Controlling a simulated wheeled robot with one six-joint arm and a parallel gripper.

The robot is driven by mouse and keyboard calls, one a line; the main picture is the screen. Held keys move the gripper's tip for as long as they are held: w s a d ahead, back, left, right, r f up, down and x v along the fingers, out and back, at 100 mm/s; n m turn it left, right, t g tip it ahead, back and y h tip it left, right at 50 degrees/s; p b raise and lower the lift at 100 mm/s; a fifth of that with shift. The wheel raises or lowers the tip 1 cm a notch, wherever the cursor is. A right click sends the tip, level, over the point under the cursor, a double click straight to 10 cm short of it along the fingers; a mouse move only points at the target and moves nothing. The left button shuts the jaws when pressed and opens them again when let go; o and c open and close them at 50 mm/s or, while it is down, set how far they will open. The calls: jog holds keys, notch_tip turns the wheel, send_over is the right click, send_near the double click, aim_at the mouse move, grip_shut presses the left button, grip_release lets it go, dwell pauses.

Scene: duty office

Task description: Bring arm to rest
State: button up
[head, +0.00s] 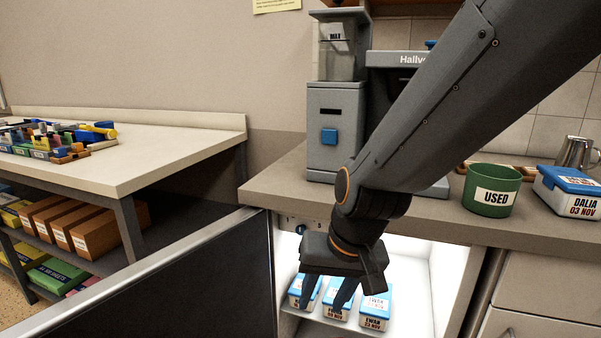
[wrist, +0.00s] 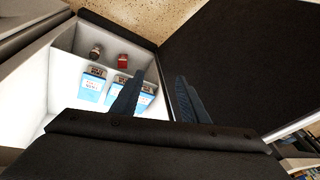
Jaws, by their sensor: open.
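My gripper (head: 341,290) is at the end of my arm, which reaches down from the upper right in the head view. It hangs at the opening of a lit white fridge (head: 413,291), in front of the blue-lidded boxes inside. In the wrist view my gripper (wrist: 160,98) has its two fingers apart with nothing between them.
The open fridge door (head: 200,290) stands left of my gripper. Above is a counter (head: 270,190) with a grey coffee machine (head: 335,130), a green USED tub (head: 491,190) and a blue-lidded DALIA box (head: 567,192). In the wrist view, a red jar (wrist: 124,61) stands in the fridge.

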jog(key=s+d+r+n+g+h, duration=0.2)
jog(key=s+d+g, duration=0.1)
jog(key=s+d, duration=0.55)
jog(key=d+r+m+p, duration=0.2)
jog(key=d+r+p, duration=0.4)
jog(key=p, duration=0.8)
jog(key=shift+d+r, duration=0.35)
jog(key=shift+r, duration=0.1)
jog(key=shift+s, duration=0.1)
jog(key=shift+c, duration=1.2)
jog(key=shift+a, duration=0.1)
